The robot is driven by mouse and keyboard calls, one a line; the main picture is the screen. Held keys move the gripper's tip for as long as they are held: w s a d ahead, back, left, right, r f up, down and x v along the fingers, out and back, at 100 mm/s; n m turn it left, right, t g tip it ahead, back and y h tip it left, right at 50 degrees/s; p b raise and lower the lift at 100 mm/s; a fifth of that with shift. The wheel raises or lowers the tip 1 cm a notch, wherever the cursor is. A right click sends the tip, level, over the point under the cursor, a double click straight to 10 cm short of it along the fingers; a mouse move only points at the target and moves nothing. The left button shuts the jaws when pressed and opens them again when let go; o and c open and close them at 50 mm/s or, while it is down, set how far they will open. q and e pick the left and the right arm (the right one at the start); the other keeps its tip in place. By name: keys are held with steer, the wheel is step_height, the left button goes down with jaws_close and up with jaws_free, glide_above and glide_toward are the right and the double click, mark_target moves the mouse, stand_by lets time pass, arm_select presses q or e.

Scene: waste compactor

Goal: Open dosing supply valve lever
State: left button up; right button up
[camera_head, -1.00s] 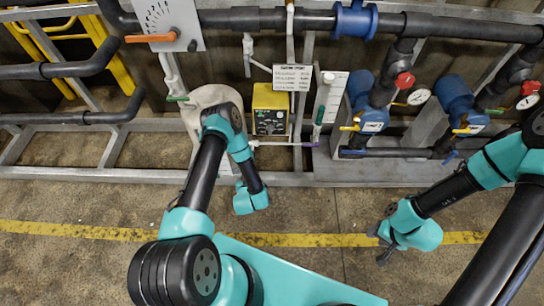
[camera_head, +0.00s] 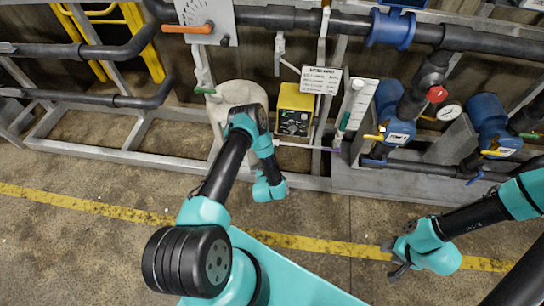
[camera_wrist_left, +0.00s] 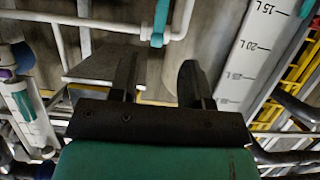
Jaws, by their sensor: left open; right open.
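A green lever (camera_head: 206,91) sits on the white pipe at the upper left of the white tank (camera_head: 240,95). Another green lever (camera_head: 343,122) stands upright by a white scaled column. No label shows which is the dosing supply valve lever. In the left wrist view, a teal lever (camera_wrist_left: 160,22) sits on a white pipe beyond my fingertips, apart from them. My right gripper (camera_head: 391,260) is open and empty over the floor.
A yellow box (camera_head: 295,112) stands right of the tank, beside a label plate (camera_head: 320,80). An orange handle (camera_head: 188,28) is at upper left. A metal frame rail (camera_head: 110,155) edges the open floor.

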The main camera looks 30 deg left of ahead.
arm_select(q)
steer(key=x, duration=1.1)
steer(key=shift+c, duration=0.2)
jaws_close()
